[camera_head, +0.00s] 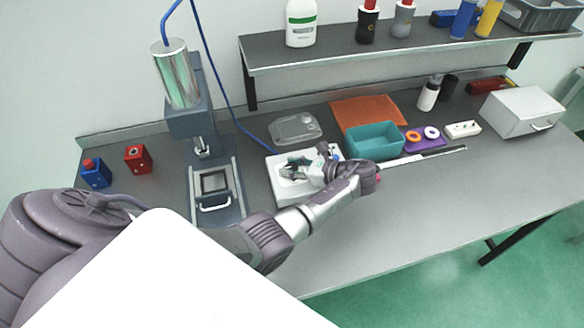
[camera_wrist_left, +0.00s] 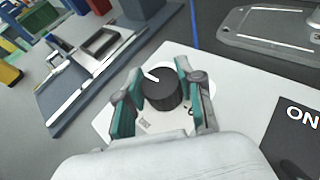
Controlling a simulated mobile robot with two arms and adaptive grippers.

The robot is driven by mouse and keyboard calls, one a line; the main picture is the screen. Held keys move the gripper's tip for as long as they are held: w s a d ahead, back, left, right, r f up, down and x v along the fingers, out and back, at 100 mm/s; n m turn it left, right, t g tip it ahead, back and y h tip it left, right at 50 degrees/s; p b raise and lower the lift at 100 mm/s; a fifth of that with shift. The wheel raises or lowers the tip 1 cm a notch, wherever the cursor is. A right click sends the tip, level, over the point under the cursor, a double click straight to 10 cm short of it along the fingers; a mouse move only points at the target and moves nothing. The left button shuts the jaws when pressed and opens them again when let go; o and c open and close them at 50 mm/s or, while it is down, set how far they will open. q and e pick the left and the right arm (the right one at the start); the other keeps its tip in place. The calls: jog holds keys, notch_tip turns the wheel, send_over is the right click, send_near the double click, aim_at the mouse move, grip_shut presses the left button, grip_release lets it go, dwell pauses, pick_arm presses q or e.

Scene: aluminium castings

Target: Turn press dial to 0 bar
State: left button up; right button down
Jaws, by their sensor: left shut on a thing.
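The press dial (camera_wrist_left: 160,90) is a round black knob with a white pointer mark, which points to the upper left in the left wrist view. It sits on a white control box (camera_head: 284,194); printing on the white plate around it is too small to read. My left gripper (camera_head: 292,166) is over the box, and its teal-padded fingers stand on both sides of the dial in the left wrist view (camera_wrist_left: 157,92), shut on it. In the head view the gripper hides the dial. The press (camera_head: 190,122) with its metal cylinder stands left of the box. My right gripper is not in view.
A black panel marked "ON" (camera_wrist_left: 297,125) is on the box beside the dial. A grey lidded plate (camera_head: 295,128) lies behind the box, and a teal bin (camera_head: 373,141) stands to its right. A blue hose (camera_head: 230,95) hangs behind. The table's front right is clear.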

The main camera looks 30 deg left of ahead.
aim_at(292, 167)
pick_arm(q)
jog(key=shift+f, duration=0.1)
dwell(0.3)
jog(key=o, duration=1.2)
jog(key=shift+c, duration=0.2)
notch_tip(292, 167, up, 10)
jog(key=shift+r, duration=0.1)
jog(key=shift+s, duration=0.1)
